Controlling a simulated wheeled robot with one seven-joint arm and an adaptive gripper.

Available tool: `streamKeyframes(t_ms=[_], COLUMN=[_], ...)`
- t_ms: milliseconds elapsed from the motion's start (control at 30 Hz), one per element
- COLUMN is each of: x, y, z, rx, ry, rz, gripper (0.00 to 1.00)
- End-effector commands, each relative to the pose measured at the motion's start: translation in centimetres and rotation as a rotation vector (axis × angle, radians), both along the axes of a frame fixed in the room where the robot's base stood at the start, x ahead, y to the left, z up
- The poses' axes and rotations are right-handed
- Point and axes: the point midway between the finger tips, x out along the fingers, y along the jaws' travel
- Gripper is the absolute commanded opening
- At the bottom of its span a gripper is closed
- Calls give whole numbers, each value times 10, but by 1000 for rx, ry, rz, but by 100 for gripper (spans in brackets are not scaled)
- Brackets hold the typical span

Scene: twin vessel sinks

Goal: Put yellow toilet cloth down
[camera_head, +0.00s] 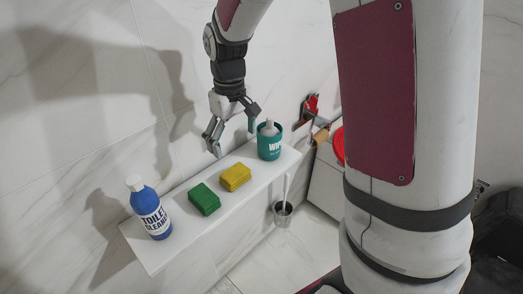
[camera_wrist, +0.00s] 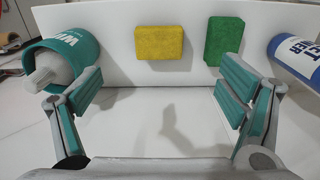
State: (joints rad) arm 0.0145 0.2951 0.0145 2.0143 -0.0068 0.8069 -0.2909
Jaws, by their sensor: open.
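The yellow cloth (camera_head: 235,177) lies folded on a white shelf (camera_head: 178,243), between a green cloth and a teal wipes tub in the head view. In the wrist view the yellow cloth (camera_wrist: 159,43) rests flat on the shelf, beyond my fingertips and left of centre. My gripper (camera_head: 234,131) is open and empty, above and behind the shelf near the wall. Its two teal-padded fingers stand wide apart in the wrist view (camera_wrist: 160,95). The yellow cloth is apart from both fingers.
A green cloth (camera_head: 204,199) and a blue toilet cleaner bottle (camera_head: 150,210) stand left of the yellow cloth. The wipes tub (camera_head: 270,141) is to its right, close to my gripper. A toilet brush holder (camera_head: 282,214) is below the shelf's front edge. A red object (camera_head: 310,108) is farther right.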

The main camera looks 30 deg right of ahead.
Motion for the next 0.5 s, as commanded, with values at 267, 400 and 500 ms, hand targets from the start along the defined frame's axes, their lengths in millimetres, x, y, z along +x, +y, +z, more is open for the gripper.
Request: streamKeyframes(t_ms=[267, 400, 500], x=[-70, -113, -144], y=[-1, -2, -2], z=[85, 113, 127], rx=[1, 8, 16], ry=[-131, -195, -240], rz=[-91, -141, -176], gripper=[89, 89, 89])
